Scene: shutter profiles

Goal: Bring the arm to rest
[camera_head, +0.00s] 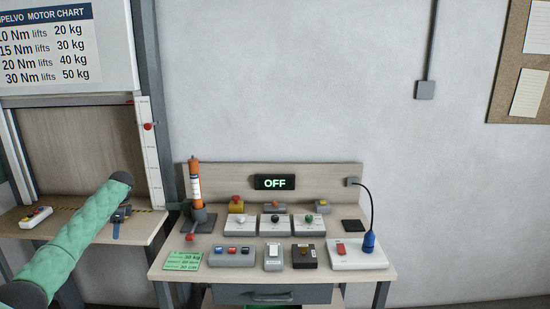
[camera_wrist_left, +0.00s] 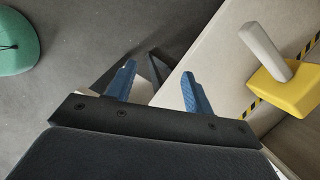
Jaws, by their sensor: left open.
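My left arm (camera_head: 75,243) in its green sleeve reaches in from the left in the head view. My left gripper (camera_head: 119,220) is at the front edge of the left bench, partly hidden by the wrist. In the left wrist view the gripper (camera_wrist_left: 158,85) has its two blue fingers spread wide apart. It is open, with nothing between the fingers. The bench edge and grey floor lie beyond them. My right gripper is in neither view.
A yellow block with a grey lever (camera_wrist_left: 285,85) stands near striped tape on the bench. A small control box (camera_head: 36,217) sits on the left bench. The right workbench (camera_head: 215,268) holds several switch boxes, an orange cylinder (camera_head: 195,180), an OFF display (camera_head: 274,182) and a blue lamp (camera_head: 369,240).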

